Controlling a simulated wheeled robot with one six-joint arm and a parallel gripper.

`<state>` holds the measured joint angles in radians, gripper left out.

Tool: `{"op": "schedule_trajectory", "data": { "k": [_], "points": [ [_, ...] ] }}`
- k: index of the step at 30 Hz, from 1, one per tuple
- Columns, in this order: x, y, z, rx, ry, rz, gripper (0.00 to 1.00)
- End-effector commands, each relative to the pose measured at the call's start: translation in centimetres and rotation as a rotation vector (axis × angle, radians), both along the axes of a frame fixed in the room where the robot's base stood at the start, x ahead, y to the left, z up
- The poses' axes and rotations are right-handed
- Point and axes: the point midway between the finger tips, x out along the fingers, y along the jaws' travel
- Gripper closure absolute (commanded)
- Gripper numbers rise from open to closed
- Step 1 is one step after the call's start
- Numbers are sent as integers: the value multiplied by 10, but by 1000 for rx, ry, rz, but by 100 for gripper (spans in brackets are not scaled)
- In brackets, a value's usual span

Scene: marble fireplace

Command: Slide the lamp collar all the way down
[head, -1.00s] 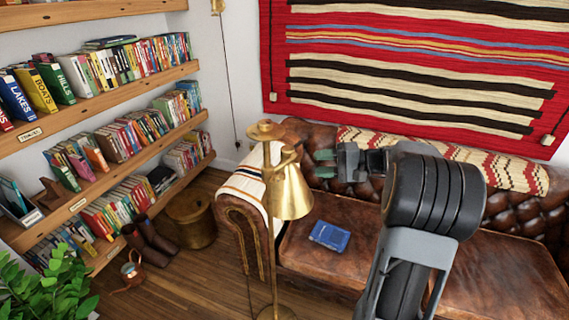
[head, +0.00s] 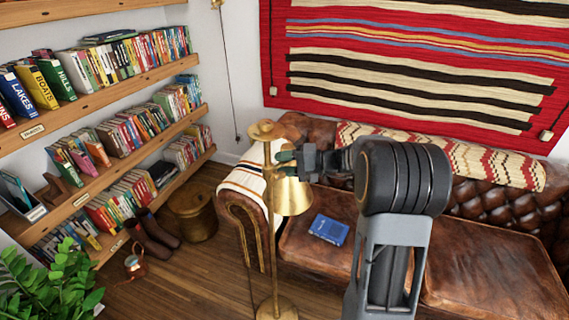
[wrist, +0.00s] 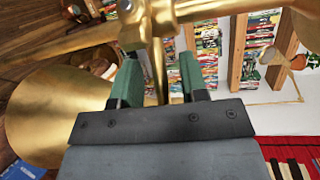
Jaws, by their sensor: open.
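The brass floor lamp (head: 268,205) stands in front of the sofa's left end, with its cone shade (head: 293,198) hanging right of the pole. My gripper (head: 284,162) is at the upper pole, just above the shade. In the wrist view, the green fingers of my gripper (wrist: 158,68) are spread. A brass rod shows between them. The brass collar (wrist: 136,14), with a small screw, is on the pole just beyond the fingertips. I cannot tell whether they touch it. The shade (wrist: 60,115) lies close beside the left finger. In the head view the gripper partly hides the collar.
A brown leather sofa (head: 330,265) with a blue book (head: 328,230) is behind the lamp. Bookshelves (head: 90,170) line the left wall. A brass bin (head: 193,215), boots (head: 150,238) and a plant (head: 55,280) stand at left. The wooden floor left of the lamp is partly clear.

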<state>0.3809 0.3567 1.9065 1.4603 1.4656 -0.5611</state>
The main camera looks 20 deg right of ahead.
Motion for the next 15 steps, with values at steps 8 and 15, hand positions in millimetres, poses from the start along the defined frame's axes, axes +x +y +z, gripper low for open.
{"op": "schedule_trajectory", "data": {
  "k": [8, 15],
  "points": [
    [0, 0, 0, 0, 0, 1, 78],
    [0, 0, 0, 0, 0, 1, 100]
  ]
}}
